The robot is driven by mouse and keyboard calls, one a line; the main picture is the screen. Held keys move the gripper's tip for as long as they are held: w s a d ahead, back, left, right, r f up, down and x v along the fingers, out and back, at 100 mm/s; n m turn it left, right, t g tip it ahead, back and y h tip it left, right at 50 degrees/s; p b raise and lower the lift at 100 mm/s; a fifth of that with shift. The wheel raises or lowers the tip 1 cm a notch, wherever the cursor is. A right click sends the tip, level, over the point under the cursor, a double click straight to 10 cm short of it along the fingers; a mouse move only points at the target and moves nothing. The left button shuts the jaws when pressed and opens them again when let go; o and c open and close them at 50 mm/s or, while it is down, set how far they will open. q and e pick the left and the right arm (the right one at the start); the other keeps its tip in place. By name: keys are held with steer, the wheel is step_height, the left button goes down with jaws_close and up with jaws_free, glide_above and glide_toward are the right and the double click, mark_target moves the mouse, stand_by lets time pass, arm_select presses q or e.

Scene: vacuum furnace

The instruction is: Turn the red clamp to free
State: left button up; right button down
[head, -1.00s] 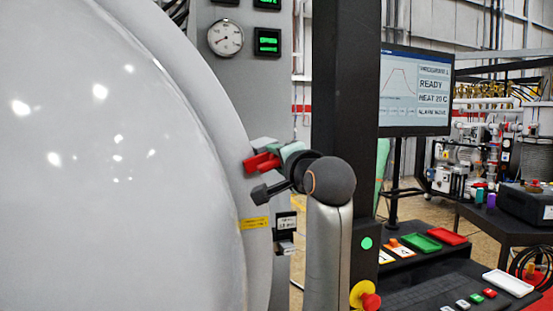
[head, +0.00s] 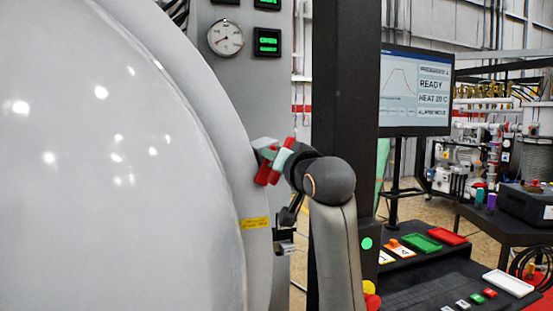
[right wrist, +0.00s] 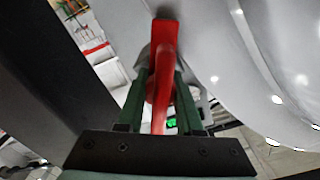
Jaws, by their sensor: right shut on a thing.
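The red clamp (head: 270,166) sits at the rim of the big pale furnace door (head: 120,150), at the middle of the head view. It is tilted steeply there. My right gripper (head: 276,158) is at the clamp, with its arm coming up from below. In the right wrist view the red clamp handle (right wrist: 164,65) runs between the two green fingers of my right gripper (right wrist: 162,95), which are shut on it. The fingers hide part of the clamp in the head view. My left gripper is not in view.
A dark column (head: 345,80) stands just right of my right arm. A gauge (head: 225,38) is on the grey panel above.

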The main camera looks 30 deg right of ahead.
steer(key=shift+n, duration=4.6)
steer(key=c, duration=0.8)
jaws_free()
steer(key=shift+c, duration=0.2)
steer(key=b+v, duration=0.3)
steer(key=v, duration=0.9)
steer(key=shift+s+a, duration=0.15)
steer(key=shift+s, duration=0.1)
